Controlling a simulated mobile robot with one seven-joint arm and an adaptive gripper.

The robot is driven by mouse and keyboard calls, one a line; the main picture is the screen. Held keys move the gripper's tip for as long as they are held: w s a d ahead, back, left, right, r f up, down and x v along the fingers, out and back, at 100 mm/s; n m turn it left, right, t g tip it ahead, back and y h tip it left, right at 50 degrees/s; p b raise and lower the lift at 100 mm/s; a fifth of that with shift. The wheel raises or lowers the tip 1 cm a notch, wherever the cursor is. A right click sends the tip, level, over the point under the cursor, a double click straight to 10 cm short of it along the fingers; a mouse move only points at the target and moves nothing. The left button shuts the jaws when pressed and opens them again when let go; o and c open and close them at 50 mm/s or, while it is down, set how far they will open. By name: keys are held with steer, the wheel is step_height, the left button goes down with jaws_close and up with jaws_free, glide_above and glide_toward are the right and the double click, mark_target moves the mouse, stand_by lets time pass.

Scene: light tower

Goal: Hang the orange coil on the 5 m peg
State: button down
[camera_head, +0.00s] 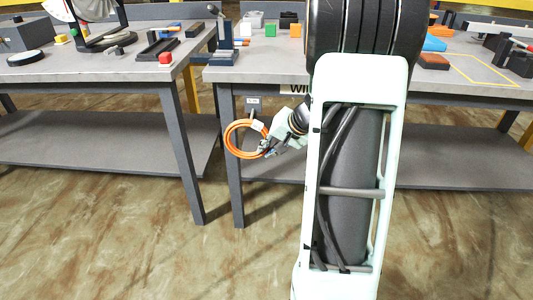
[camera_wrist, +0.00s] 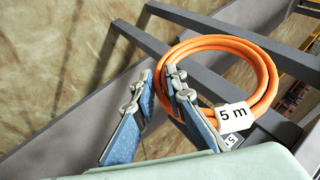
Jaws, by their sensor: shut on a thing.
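The orange coil (camera_head: 228,140) is a ring of several turns in front of the workbench's front edge. In the wrist view the coil (camera_wrist: 226,42) carries a white "5 m" tag (camera_wrist: 234,117). My gripper (camera_head: 273,144) is shut on the coil's near side; its blue fingers (camera_wrist: 161,84) show at the coil's left part. A small label plate (camera_head: 253,101) hangs below the bench edge, just above the coil, with a dark peg-like part under it. A second label (camera_wrist: 231,140), partly hidden, shows behind the tag. I cannot tell whether the coil is around the peg or only in front of it.
The right workbench (camera_head: 262,75) bears blocks and tools and has a lower shelf (camera_head: 440,173). The left workbench (camera_head: 120,72) stands beside it across a narrow gap. Bench legs (camera_head: 233,160) are near the coil. My arm covers the middle. Floor in front is clear.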

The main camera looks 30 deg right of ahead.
steer(key=w+d+f, duration=0.2)
steer(key=w+d, duration=0.3)
steer(key=w, duration=0.2)
steer(key=shift+w+f, duration=0.3)
steer(key=shift+f, duration=0.1)
stand_by(0.6)
stand_by(0.6)
steer(key=c, duration=1.9)
jaws_free()
steer(key=shift+f, duration=0.1)
steer(key=v, duration=1.2)
